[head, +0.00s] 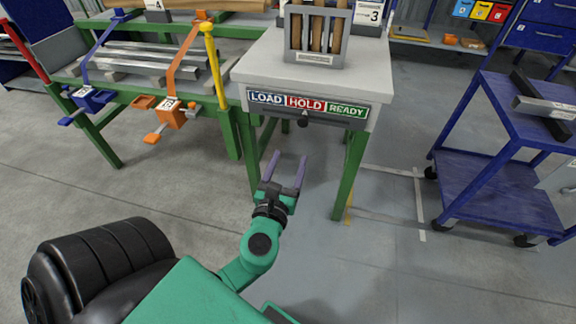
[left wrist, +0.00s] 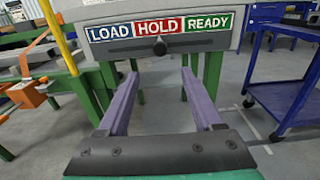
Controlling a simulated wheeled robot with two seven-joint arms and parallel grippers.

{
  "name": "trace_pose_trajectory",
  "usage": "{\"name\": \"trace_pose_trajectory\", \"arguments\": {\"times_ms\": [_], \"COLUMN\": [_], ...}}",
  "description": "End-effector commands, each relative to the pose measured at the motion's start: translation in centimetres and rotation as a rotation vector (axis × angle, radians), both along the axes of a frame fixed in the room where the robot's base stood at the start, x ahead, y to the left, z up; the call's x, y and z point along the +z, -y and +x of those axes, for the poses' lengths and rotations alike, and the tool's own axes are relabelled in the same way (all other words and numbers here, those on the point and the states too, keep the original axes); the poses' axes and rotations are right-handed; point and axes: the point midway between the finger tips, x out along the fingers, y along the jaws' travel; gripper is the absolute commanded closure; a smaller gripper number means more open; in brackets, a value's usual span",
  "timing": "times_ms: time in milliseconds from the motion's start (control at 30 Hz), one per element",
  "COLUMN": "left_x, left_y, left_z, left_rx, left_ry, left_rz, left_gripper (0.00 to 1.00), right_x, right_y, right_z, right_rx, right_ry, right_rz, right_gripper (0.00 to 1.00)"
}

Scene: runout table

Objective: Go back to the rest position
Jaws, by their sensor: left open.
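My left gripper (head: 287,172) is open and empty, with its two purple fingers spread apart. It is in front of and below the front edge of the grey-topped table (head: 362,70). The fingers also show in the left wrist view (left wrist: 160,100), pointing toward the table with nothing between them. On the table's front is a sign strip (head: 306,104) reading LOAD, HOLD, READY, with a dark knob (head: 303,121) under it. The knob also shows in the left wrist view (left wrist: 160,46), beyond the fingertips. My right gripper is not in view.
A grey rack (head: 316,58) with brown pieces stands on the table. Left is a green bench frame with an orange clamp (head: 172,112), a blue clamp (head: 90,98) and a yellow post (head: 214,66). Right is a blue cart (head: 500,190). The floor between is clear.

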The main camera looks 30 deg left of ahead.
Motion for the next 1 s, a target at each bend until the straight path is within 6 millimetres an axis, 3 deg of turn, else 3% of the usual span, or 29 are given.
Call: {"name": "trace_pose_trajectory", "arguments": {"times_ms": [567,667,767,867,900,1000], "left_x": [0.0,-1.9,-7.8,-16.7,-20.5,-29.2], "left_y": [0.2,-0.1,-1.2,-2.6,-3.0,-3.5], "left_z": [-0.7,-0.4,-0.1,-0.9,-1.7,-4.8], "left_rx": [0.001,0.008,0.051,0.174,0.249,0.487], "left_ry": [0.000,-0.024,-0.095,-0.185,-0.214,-0.255], "left_rz": [-0.003,-0.077,-0.316,-0.691,-0.849,-1.223], "left_gripper": [0.32,0.32,0.32,0.32,0.32,0.32], "right_x": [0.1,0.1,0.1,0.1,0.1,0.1], "right_y": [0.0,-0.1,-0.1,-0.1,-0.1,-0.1], "right_z": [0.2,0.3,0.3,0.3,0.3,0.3], "right_rx": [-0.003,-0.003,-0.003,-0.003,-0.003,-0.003], "right_ry": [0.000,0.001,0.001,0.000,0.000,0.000], "right_rz": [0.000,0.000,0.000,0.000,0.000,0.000], "right_gripper": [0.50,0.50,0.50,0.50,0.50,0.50]}}
